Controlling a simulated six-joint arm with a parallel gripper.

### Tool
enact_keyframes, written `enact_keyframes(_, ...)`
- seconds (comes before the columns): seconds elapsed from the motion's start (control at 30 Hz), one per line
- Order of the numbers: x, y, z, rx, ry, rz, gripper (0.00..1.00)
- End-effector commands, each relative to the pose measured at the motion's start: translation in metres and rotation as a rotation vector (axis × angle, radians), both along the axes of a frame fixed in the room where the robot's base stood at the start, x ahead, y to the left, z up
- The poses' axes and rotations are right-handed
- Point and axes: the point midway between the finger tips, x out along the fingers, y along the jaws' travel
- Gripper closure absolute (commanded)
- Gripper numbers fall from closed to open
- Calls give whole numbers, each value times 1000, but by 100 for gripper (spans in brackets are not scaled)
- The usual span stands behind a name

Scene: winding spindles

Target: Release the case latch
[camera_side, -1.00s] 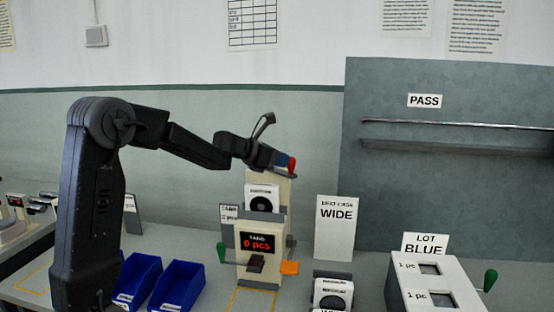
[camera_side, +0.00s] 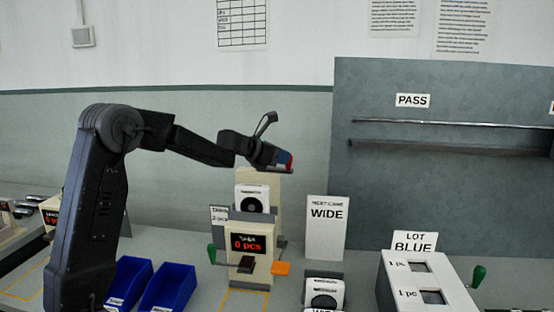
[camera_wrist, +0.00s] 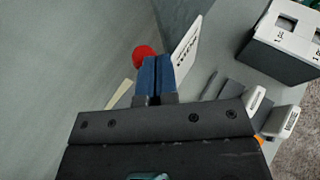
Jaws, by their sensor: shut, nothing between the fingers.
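The winding machine (camera_side: 266,225) is a cream column with a white case (camera_side: 252,191) seated in its front. I cannot tell for certain which part is the case latch. A red knob (camera_side: 289,160) shows at the top of the machine, right at my gripper (camera_side: 284,164). In the wrist view my gripper (camera_wrist: 158,74) has its blue fingers pressed together and empty. The red knob (camera_wrist: 143,53) is partly hidden behind them, just left of the tips. I cannot tell whether they touch it.
The display (camera_side: 248,243) reads 0 pcs, with a dark lever (camera_side: 246,265), an orange tab (camera_side: 281,268) and a green handle (camera_side: 211,253) around it. A WIDE sign (camera_side: 327,222), blue bins (camera_side: 168,287) and a LOT BLUE box (camera_side: 420,285) stand nearby.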

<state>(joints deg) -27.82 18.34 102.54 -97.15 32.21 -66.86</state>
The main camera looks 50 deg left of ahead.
Motion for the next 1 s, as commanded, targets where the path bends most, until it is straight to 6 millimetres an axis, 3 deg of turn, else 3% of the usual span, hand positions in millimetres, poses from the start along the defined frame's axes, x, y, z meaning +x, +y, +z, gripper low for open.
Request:
enact_keyframes(0.4, 18, 7, 0, 0, 1, -1, 100)
enact_keyframes(1.0, 21, 10, 0, 0, -1, 1, 100)
